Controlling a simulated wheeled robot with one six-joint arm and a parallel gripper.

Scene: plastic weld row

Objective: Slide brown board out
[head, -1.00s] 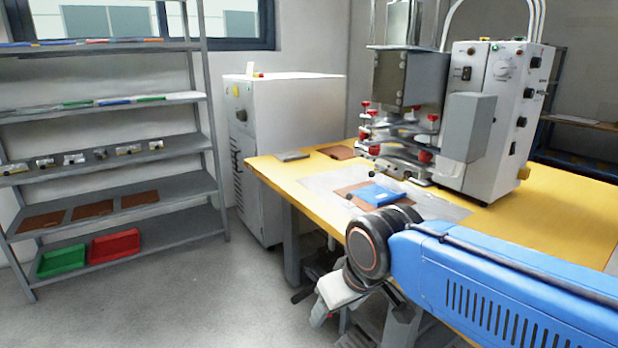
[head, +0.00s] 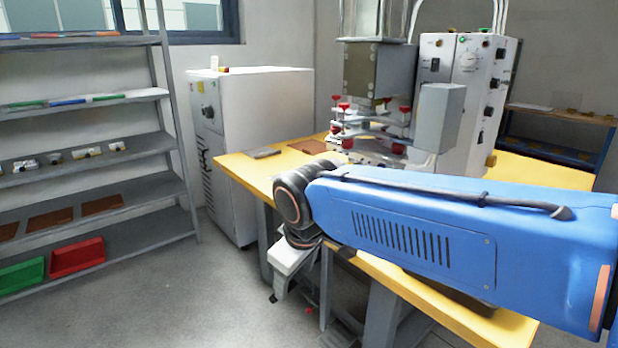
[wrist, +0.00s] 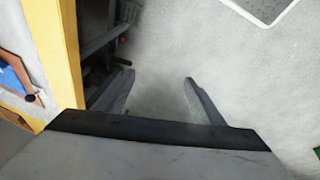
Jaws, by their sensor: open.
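The brown board (wrist: 15,62) shows in part at the left edge of the wrist view, under a blue piece (wrist: 10,80) with a dark round knob (wrist: 30,98). It lies on the yellow table (wrist: 68,50). In the head view my arm hides this board and the blue piece. My gripper (wrist: 158,78) is open and empty, with its fingers pointing at the grey floor past the table edge. It is apart from the board.
The welding machine (head: 470,85) stands on the table, with red-knobbed clamps (head: 375,130). Another brown sheet (head: 307,146) and a grey pad (head: 262,153) lie at the back left. A white cabinet (head: 265,150) and a shelf rack (head: 85,175) stand left. Open floor lies between rack and table.

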